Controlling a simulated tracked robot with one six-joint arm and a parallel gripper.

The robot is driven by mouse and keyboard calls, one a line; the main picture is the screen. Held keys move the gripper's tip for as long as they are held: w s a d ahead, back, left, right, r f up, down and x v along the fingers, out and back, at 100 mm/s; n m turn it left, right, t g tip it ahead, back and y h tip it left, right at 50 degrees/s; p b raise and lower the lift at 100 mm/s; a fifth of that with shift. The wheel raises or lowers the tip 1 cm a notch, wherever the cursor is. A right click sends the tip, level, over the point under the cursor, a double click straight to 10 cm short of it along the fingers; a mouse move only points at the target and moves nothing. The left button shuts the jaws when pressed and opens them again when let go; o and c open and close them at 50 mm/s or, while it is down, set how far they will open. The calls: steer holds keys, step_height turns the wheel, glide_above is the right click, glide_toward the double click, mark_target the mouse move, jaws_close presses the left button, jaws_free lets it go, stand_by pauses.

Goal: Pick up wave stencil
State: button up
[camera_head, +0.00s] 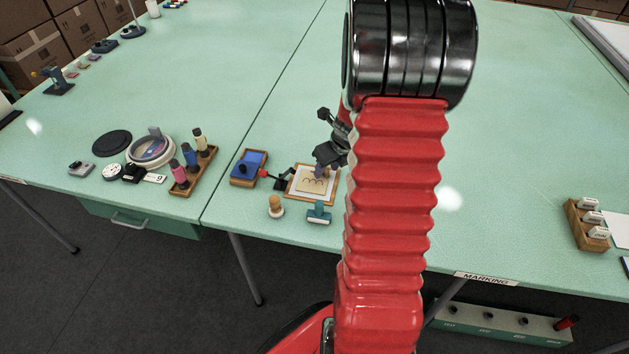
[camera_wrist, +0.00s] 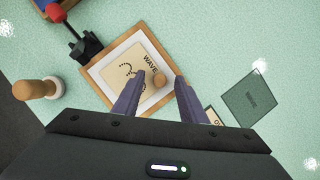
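The wave stencil (camera_wrist: 118,76) is a tan plate marked "WAVE" with dark curved cut-outs and a small round wooden knob (camera_wrist: 159,80). It lies in a wooden-framed white tray (camera_wrist: 92,71). In the head view the stencil (camera_head: 313,185) is near the table's front edge, partly hidden by my gripper (camera_head: 322,171). In the wrist view my gripper (camera_wrist: 160,84) is open, with one finger on each side of the knob and gaps showing. The fingers cover part of the stencil and tray. I cannot tell the height of the fingertips over the plate.
A black clamp with a red-tipped lever (camera_wrist: 88,46) stands at the tray's left edge. A blue pad in a wooden tray (camera_head: 249,167) is to the left. The table right of my arm is mostly clear.

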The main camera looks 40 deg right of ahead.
steer(key=shift+c, duration=0.4)
jaws_close()
stand_by(0.4)
